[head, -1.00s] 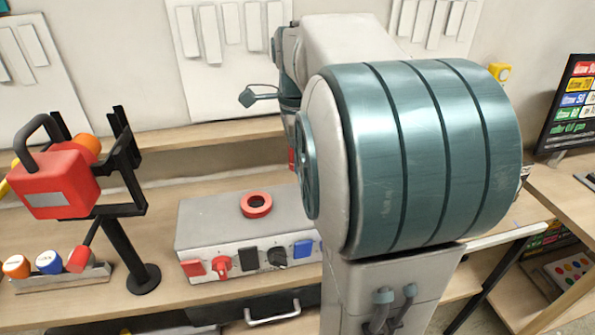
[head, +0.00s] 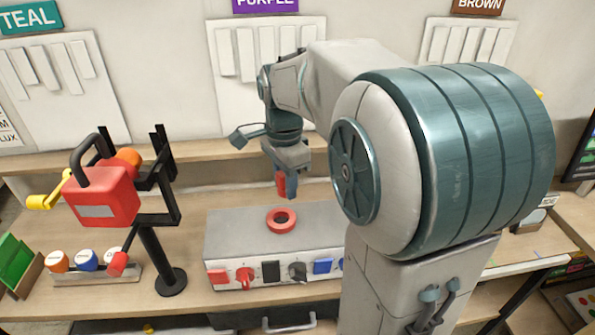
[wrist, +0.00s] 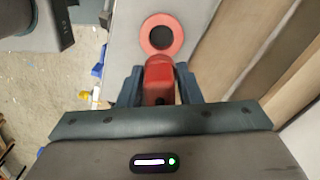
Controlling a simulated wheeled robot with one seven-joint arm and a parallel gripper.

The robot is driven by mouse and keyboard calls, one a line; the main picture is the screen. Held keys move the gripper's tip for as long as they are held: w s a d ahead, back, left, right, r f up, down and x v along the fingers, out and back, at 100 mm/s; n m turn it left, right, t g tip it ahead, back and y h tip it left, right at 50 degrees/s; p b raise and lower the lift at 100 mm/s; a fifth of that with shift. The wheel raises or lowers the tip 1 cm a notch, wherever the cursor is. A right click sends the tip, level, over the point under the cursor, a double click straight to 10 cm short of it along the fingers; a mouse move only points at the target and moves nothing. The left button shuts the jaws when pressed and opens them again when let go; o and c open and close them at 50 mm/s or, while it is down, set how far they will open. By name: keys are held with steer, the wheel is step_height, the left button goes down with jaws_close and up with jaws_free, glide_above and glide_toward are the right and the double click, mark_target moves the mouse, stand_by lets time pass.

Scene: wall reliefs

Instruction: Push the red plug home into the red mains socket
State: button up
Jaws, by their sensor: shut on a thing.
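My gripper (head: 286,186) is shut on the red plug (head: 281,183) and holds it above a grey box (head: 225,237). In the wrist view the plug (wrist: 159,78) sits between the two dark fingers of my gripper (wrist: 160,85). The red mains socket (head: 281,228), a red ring around a dark round recess, is on the box top. In the head view it is below the plug, with a gap between them. In the wrist view the socket (wrist: 147,42) lies ahead of the plug. The plug's lower end and pins cannot be made out.
The box front carries a red piece (head: 217,277), a red fitting (head: 244,279), a black square (head: 271,271), a grey plug (head: 297,271) and a blue piece (head: 323,266). A red device on a black stand (head: 157,262) stands to the left. A shelf runs behind.

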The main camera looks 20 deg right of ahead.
mark_target(280, 194)
steer(key=shift+a+f+n, duration=0.1)
steer(key=shift+a+n, duration=0.3)
steer(key=shift+a, duration=0.25)
steer(key=shift+f+b, duration=1.95)
steer(key=shift+f, duration=1)
steer(key=shift+f+b, duration=0.45)
steer(key=shift+f, duration=0.35)
steer(key=shift+r, duration=0.2)
steer(key=shift+r+p, duration=0.35)
steer(key=shift+p, duration=0.1)
steer(key=shift+f, duration=0.35)
stand_by(1.4)
steer(key=shift+r, duration=0.4)
